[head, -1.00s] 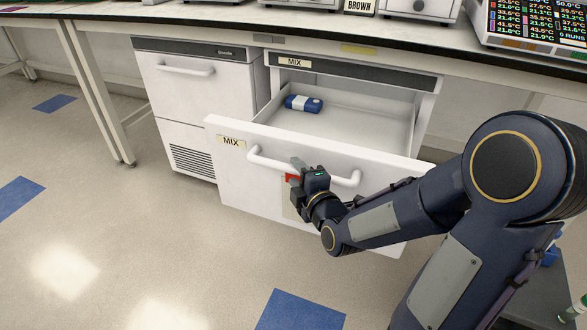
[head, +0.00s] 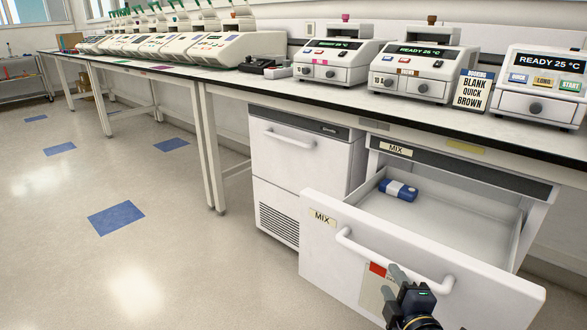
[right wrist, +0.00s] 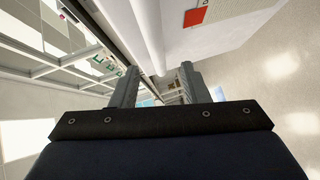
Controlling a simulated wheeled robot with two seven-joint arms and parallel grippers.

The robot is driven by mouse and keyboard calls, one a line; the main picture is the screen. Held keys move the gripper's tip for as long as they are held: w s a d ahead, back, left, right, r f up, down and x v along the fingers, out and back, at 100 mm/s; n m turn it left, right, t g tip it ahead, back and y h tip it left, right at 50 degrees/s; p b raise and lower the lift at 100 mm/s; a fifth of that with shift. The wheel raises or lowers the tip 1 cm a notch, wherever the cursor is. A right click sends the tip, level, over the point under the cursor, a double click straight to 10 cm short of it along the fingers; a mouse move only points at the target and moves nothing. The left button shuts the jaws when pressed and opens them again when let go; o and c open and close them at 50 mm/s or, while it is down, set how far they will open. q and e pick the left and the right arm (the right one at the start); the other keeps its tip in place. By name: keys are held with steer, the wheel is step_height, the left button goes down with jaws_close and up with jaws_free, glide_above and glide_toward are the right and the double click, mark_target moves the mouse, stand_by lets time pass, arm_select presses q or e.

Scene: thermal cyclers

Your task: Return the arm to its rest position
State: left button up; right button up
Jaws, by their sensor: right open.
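My right gripper (head: 398,272) is at the white bar handle (head: 350,246) of the open drawer, low in the head view. In the right wrist view its two grey fingers (right wrist: 159,72) stand apart with nothing held between them. The white handle (right wrist: 147,40) runs just beyond the fingertips there; whether they touch it I cannot tell. The drawer front (head: 325,255) is pulled well out. A blue and white object (head: 398,190) lies inside the drawer. Most of my right arm is out of the head view. My left gripper is not in view.
A closed white cabinet (head: 300,165) stands left of the drawer. The bench (head: 250,82) above carries several thermal cyclers (head: 333,62) and a sign (head: 472,90). A red square (head: 377,269) is on the drawer front. The floor (head: 160,255) at left is clear.

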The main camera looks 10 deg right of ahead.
steer(key=s+a+m+g+y, duration=0.3)
steer(key=s+m+g, duration=0.2)
steer(key=s+m, duration=0.45)
steer(key=s+a+m+g+y, duration=0.2)
steer(key=s+a+m+g, duration=0.3)
steer(key=s+m, duration=0.4)
step_height(320, 180, up, 29)
steer(key=d+n+p, duration=0.1)
steer(key=p, duration=2.9)
steer(key=shift+s+d+n+g, duration=0.15)
steer(key=shift+d+n+g, duration=0.1)
steer(key=shift+n+g, duration=0.1)
steer(key=shift+r, duration=0.1)
